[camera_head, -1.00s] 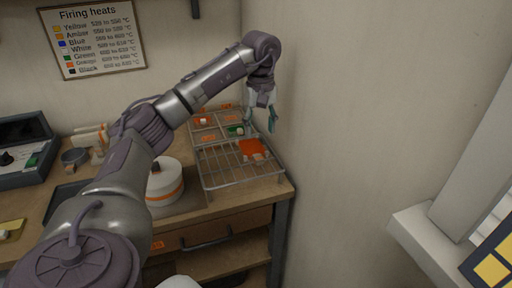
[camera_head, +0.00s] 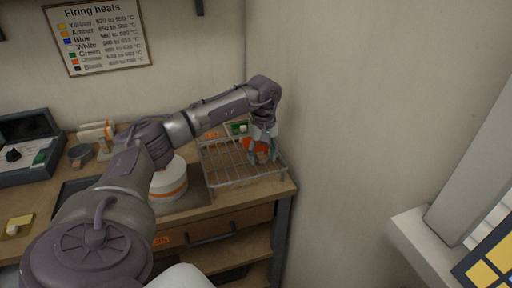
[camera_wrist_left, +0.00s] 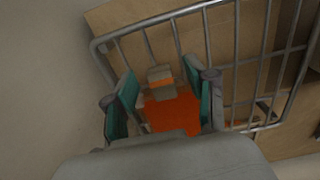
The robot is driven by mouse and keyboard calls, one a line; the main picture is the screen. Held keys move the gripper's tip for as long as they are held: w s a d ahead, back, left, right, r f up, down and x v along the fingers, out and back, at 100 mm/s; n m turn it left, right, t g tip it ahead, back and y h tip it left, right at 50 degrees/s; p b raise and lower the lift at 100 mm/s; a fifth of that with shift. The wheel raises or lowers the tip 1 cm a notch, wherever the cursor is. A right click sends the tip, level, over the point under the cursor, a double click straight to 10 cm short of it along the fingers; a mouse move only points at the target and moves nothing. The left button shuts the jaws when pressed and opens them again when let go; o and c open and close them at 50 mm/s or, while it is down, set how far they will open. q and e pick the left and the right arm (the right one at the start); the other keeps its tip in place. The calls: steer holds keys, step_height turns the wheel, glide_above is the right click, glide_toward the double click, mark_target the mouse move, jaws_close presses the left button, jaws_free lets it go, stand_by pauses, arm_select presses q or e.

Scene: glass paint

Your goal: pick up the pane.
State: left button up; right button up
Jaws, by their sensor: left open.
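An orange pane (camera_wrist_left: 172,112) lies on a wire rack (camera_head: 240,180) at the right end of the bench. My left gripper (camera_head: 264,158) is at the pane, pointing down. In the left wrist view my left gripper (camera_wrist_left: 163,88) is open, its two teal-padded fingers on either side of the pane and block. In the head view the gripper covers part of the pane (camera_head: 252,146). My right gripper is not in view.
A wall stands close to the right of the rack. A round white pot with an orange band (camera_head: 168,182) is left of the rack. A dark open case (camera_head: 28,150) is at the far left.

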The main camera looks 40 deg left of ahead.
arm_select(q)
steer(key=c, duration=0.3)
jaws_close()
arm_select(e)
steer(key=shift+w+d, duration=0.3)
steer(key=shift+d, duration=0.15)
arm_select(q)
steer(key=shift+r, duration=0.15)
